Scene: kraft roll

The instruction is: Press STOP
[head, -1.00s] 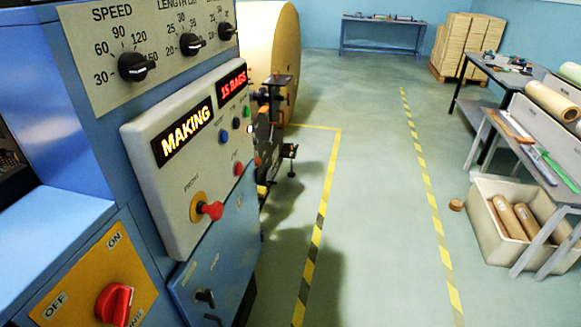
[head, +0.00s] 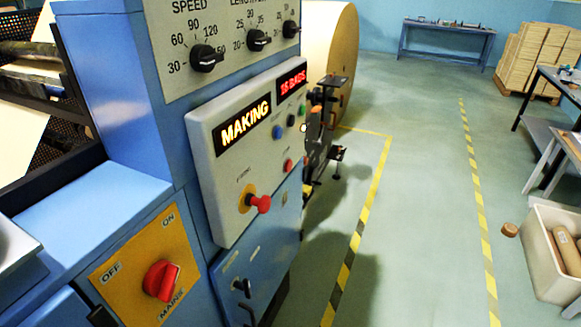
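The grey control panel (head: 240,170) on the blue machine carries a lit display (head: 243,126) reading MAKING and a smaller red bag-count display (head: 292,82). Below them are a small red button (head: 288,165), a blue button (head: 277,131) and a dark button (head: 291,120). A red mushroom button (head: 260,204) on a yellow base stands out at the lower left of the panel. The button labels are too small to read surely. Neither gripper is in view.
A red mains switch (head: 161,281) on a yellow plate is at lower left. Dark knobs (head: 206,58) sit above the panel. Open green floor lies right of the machine, with striped tape lines (head: 355,245). A crate (head: 545,270) with rolls stands at right.

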